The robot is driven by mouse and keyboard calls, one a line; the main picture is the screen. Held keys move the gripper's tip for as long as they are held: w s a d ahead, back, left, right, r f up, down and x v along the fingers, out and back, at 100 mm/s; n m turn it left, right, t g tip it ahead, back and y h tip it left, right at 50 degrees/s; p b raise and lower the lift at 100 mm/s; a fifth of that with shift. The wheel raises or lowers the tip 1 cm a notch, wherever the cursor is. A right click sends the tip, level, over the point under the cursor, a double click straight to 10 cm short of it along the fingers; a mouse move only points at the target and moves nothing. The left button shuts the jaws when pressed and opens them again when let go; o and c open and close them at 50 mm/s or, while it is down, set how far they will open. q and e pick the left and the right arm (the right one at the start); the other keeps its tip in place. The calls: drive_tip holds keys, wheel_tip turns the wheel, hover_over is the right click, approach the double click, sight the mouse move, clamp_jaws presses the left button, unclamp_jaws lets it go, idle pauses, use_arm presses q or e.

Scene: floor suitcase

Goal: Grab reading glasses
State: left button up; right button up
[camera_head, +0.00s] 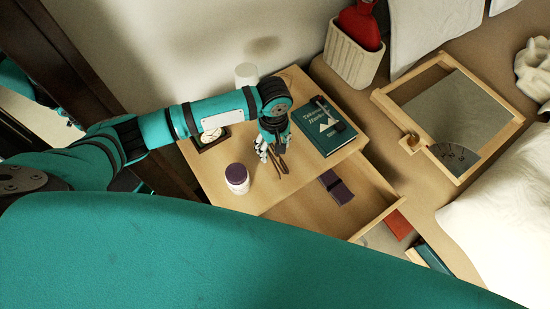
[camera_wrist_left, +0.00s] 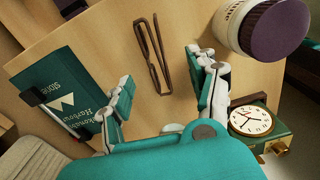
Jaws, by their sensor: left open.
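The brown folded reading glasses (camera_head: 279,161) lie on the wooden nightstand top (camera_head: 212,172). In the left wrist view the glasses (camera_wrist_left: 151,55) lie flat, their long thin parts running between and beyond my fingers. My left gripper (camera_head: 268,150) is open and empty, above and right beside the glasses in the head view. In the left wrist view its fingers (camera_wrist_left: 160,72) stand apart on either side of the glasses without visibly touching them. My right gripper is not in view.
A green book (camera_head: 322,128) with a black object on it lies right of the glasses. A white jar with purple lid (camera_head: 237,178) stands left. A small clock (camera_wrist_left: 252,120) is near my fingers. An open drawer (camera_head: 375,207) holds a purple item (camera_head: 336,187).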

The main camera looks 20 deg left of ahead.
sight(275, 156)
use_arm(q)
wheel_tip(275, 156, down, 4)
drive_tip(key=shift+w+r, duration=0.1)
drive_tip(key=shift+r, duration=0.1)
drive_tip(key=f, duration=0.2)
drive_tip(key=f+b, duration=0.1)
drive_tip(key=shift+w+f, duration=0.35)
drive_tip(key=shift+f, duration=0.55)
drive_tip(key=c, duration=1.1)
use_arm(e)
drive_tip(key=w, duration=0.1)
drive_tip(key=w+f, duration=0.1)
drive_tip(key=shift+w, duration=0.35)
